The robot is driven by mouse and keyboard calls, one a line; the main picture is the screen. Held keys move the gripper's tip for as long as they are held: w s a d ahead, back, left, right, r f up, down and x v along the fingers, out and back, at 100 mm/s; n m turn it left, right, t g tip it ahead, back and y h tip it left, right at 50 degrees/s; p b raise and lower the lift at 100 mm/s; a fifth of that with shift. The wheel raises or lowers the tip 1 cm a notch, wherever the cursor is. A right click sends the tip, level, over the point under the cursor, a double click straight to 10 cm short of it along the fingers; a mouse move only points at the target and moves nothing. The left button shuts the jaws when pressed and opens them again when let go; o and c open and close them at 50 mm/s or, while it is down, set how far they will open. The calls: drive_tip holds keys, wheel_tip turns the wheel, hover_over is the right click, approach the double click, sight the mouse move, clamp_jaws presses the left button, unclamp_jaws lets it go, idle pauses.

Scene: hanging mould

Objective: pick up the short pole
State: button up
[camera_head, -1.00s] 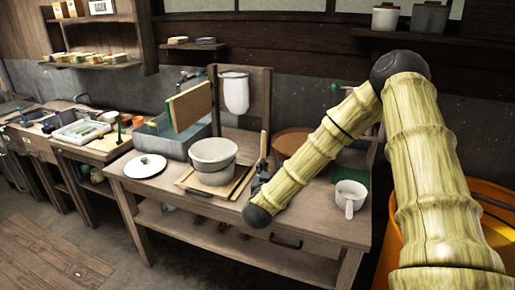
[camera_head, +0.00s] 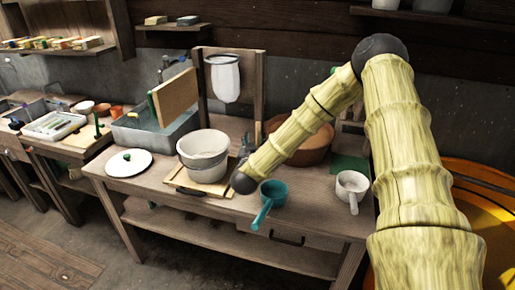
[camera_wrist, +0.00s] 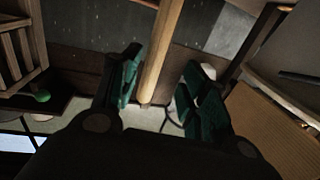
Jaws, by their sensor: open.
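In the wrist view a light wooden pole (camera_wrist: 162,45) runs between the two green-padded fingers of my gripper (camera_wrist: 163,62). It looks like the short pole. The fingers are open, one on each side of it, with a gap visible on both sides. In the head view my gripper (camera_head: 246,146) is small and dark, beyond the end of my arm, above the workbench behind the bowls. I cannot clearly make out the short pole in the head view.
The workbench (camera_head: 140,188) holds stacked white bowls (camera_head: 203,150), a white plate (camera_head: 128,163), a teal dipper (camera_head: 270,200), a white mug (camera_head: 351,186) and a brown basin (camera_head: 310,148). A wooden stand (camera_head: 256,75) holds a white hanging mould (camera_head: 224,78). An orange tub (camera_head: 480,215) stands at right.

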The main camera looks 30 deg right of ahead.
sight(259, 135)
drive_tip(key=w+d+p, duration=0.1)
drive_tip(key=w+d+r, duration=0.1)
drive_tip(key=d, duration=0.1)
drive_tip(key=shift+w+d+p, duration=0.1)
drive_tip(key=shift+p, duration=0.25)
drive_tip(key=shift+w+d+f, duration=0.2)
drive_tip(key=shift+w, duration=0.2)
drive_tip(key=shift+s+r, duration=0.15)
drive_tip(key=shift+s, duration=0.05)
clamp_jaws()
